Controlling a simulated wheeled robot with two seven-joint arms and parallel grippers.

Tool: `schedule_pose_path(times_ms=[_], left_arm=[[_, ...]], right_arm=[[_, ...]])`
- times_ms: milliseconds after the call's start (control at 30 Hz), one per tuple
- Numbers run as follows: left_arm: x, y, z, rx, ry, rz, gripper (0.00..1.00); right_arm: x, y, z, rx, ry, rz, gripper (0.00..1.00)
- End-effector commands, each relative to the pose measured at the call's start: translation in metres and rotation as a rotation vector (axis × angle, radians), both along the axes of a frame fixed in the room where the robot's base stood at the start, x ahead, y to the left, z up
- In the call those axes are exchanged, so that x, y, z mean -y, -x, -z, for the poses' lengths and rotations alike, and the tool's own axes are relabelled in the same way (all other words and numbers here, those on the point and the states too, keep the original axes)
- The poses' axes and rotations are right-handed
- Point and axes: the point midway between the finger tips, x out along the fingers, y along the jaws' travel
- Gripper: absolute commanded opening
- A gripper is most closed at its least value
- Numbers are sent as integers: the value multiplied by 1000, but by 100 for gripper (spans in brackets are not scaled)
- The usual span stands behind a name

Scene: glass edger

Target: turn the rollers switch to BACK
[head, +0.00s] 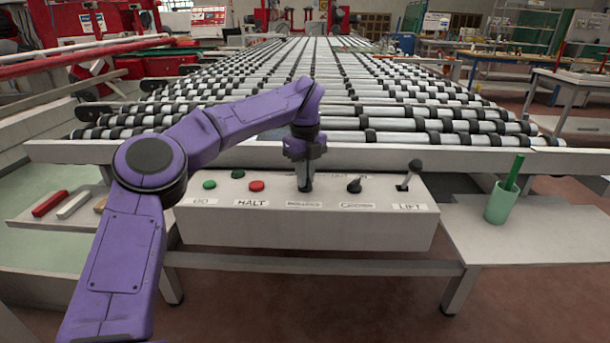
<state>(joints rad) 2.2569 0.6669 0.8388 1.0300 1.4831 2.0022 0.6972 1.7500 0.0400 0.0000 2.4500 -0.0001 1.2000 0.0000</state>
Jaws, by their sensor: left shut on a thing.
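A pale control box (300,235) stands in front of the roller bed, with a row of controls on top. My left gripper (305,186) reaches down onto the middle of the row, fingers shut on the rollers switch just above a small blurred label (303,205). The fingers hide the switch, so I cannot tell which way it is turned. The position marks around it are covered or too small to read. My right gripper is not in view.
Green (209,184) and red (256,186) buttons lie left of my gripper. A black knob (354,186) and the LIFT lever (410,174) stand right. A green cup (500,205) is on the right side table. The roller bed (330,95) stretches behind.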

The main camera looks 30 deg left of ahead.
Motion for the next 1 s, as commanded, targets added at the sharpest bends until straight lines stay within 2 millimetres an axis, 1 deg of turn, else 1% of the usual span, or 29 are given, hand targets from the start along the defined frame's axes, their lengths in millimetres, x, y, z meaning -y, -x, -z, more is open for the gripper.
schedule_pose_path(times_ms=[100, 133, 200, 467, 567, 667, 800, 900, 1000], left_arm=[[-1, -1, -2, 4, -2, -3, 0], [-1, -1, -2, 4, -2, -3, 19], [-1, 0, -1, 4, -2, -2, 38], [0, 0, -1, 1, -1, -1, 38], [-1, -1, -10, 4, -2, -1, 38], [0, -1, -30, 5, -2, -2, 38], [0, -1, -67, 6, -2, -2, 38], [0, -1, -87, 5, -2, -3, 38], [-1, -1, -101, 3, -3, -2, 38]], right_arm=[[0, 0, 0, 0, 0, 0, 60], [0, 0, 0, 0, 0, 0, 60], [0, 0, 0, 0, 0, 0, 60], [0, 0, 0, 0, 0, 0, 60], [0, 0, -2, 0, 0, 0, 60], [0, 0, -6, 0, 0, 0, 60], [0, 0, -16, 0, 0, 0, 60], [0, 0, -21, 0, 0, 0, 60], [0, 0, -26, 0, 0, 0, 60]])
